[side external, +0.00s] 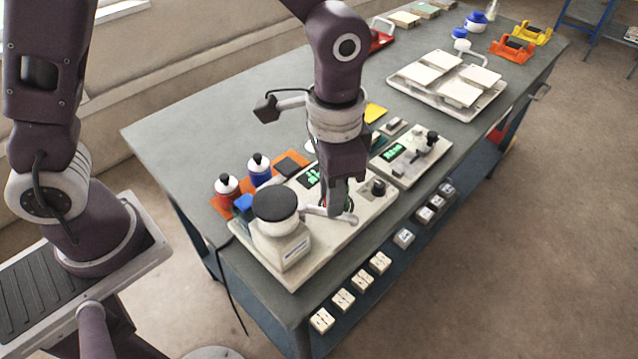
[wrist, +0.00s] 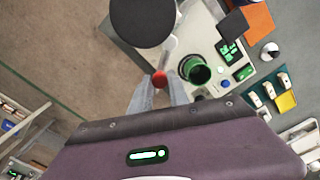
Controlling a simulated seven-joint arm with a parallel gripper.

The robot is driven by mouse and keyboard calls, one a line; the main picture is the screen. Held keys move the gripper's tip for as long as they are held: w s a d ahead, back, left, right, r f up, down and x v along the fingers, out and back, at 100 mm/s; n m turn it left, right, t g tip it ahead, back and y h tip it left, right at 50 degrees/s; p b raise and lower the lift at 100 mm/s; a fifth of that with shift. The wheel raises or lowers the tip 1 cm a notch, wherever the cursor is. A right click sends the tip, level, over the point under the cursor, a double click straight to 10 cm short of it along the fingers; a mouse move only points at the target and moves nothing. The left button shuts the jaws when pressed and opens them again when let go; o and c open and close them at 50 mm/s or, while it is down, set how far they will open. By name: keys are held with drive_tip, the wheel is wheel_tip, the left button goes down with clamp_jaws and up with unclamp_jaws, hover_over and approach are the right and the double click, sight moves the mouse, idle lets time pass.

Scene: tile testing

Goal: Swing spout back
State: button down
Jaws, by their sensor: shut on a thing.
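The spout is a pale grey arm (side external: 318,212) that reaches right from a cream dispenser body with a black round top (side external: 276,203). In the wrist view the spout (wrist: 171,50) runs down from beside the black top (wrist: 143,20) to a red tip (wrist: 160,78). My gripper (wrist: 161,84) has its two grey fingers on either side of this red end and is shut on it. In the side view my gripper (side external: 340,212) is low over the dispenser's base, and its fingers partly hide the spout's end. A dark green-lit cup (wrist: 196,70) stands right beside the spout in the wrist view.
Two bottles (side external: 227,186) with dark caps stand on an orange mat left of the dispenser. A second instrument (side external: 410,155) with a green display is to the right. White tiles fill a tray (side external: 420,97) at the back. The left tabletop (side external: 190,130) is clear.

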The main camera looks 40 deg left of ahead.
drive_tip(key=shift+s+d, duration=0.1)
drive_tip(key=shift+s+d, duration=0.25)
drive_tip(key=shift+s, duration=0.4)
drive_tip(key=shift+s, duration=0.65)
drive_tip(key=c, duration=1.2)
unclamp_jaws()
drive_tip(key=shift+c, duration=0.2)
drive_tip(key=shift+r, duration=0.15)
